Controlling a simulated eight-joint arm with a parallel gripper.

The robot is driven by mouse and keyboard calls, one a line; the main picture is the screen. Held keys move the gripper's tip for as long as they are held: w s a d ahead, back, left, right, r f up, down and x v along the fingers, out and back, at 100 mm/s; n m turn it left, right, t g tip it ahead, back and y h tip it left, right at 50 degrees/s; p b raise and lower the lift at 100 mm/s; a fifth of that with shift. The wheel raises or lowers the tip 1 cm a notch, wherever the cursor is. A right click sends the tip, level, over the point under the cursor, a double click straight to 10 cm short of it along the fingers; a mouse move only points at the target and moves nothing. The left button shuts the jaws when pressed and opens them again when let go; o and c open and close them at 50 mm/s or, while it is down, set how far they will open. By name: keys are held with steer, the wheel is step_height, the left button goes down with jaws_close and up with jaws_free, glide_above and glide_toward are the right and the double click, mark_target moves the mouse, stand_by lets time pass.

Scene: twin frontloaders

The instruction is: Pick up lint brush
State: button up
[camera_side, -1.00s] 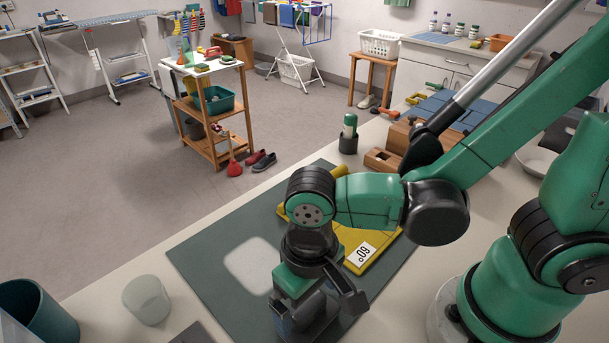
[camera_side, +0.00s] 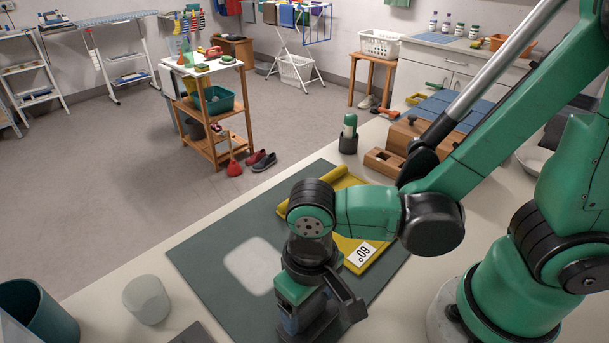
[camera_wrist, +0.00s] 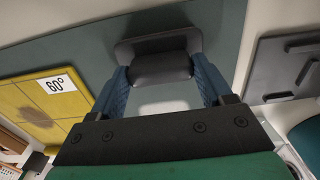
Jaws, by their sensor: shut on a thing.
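A dark grey lint brush (camera_wrist: 157,66) with a padded, block-like middle sits between my blue fingertips in the wrist view. My gripper (camera_wrist: 160,82) is shut on it, one finger at each side. It is over the grey-green mat (camera_wrist: 228,22), and I cannot tell whether it touches the mat. In the side view my gripper (camera_side: 316,318) points down at the front part of the same mat (camera_side: 215,260). The brush is mostly hidden there by the gripper and the picture's lower edge.
A folded yellow cloth (camera_side: 352,254) marked 60° lies on the mat beside my wrist. A wooden box (camera_side: 383,162) and a green-capped bottle (camera_side: 349,128) stand behind.

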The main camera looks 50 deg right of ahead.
steer(key=shift+r, duration=0.1)
step_height(320, 180, up, 20)
stand_by(0.7)
